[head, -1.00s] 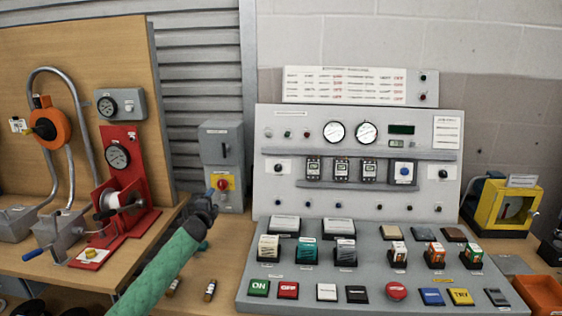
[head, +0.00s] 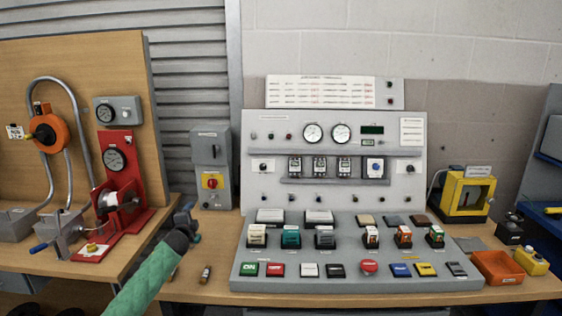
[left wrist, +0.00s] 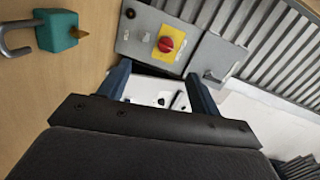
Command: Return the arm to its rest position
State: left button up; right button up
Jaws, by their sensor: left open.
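My left arm, in a green sleeve, comes in from the lower left of the head view. Its gripper (head: 187,218) is just left of and below the grey switch box (head: 211,150), apart from it in the picture. In the left wrist view the two dark blue fingers (left wrist: 160,88) stand apart with nothing held between them. Beyond them is the switch box with its red knob on a yellow plate (left wrist: 170,43). A teal block (left wrist: 57,30) with a brass-coloured tip and a grey hook lies at the upper left there. My right gripper is not in view.
A sloped grey control console (head: 350,285) fills the middle of the bench. A red stand with a gauge (head: 118,165) is at the left. A small cylinder (head: 205,273) stands near the gripper.

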pick_arm(q)
jog(key=s+d+r+n+g+y, duration=0.3)
jog(key=s+r+n+g, duration=0.1)
jog(key=s+r+n, duration=0.4)
jog(key=s+d+f+n+g, duration=0.1)
jog(key=s+d+f+n, duration=0.15)
jog(key=s, duration=0.45)
jog(key=s+d+f+n+g, duration=0.1)
jog(key=s+d+f+g, duration=0.1)
jog(key=s+d, duration=0.35)
jog(key=s+d+f+n+g+h, duration=0.1)
jog(key=s+f, duration=0.8)
jog(key=s, duration=0.9)
jog(key=s+d+f+g+h, duration=0.2)
jog(key=s+f+g, duration=0.3)
jog(key=s, duration=1.3)
jog(key=s+d+f+n+g+h, duration=0.1)
jog(key=s+d+f, duration=0.3)
jog(key=s+f, duration=0.9)
jog(key=s+g, duration=0.1)
jog(key=s, duration=0.4)
jog(key=shift+n+g+h, duration=0.35)
jog(key=shift+g+h, duration=0.05)
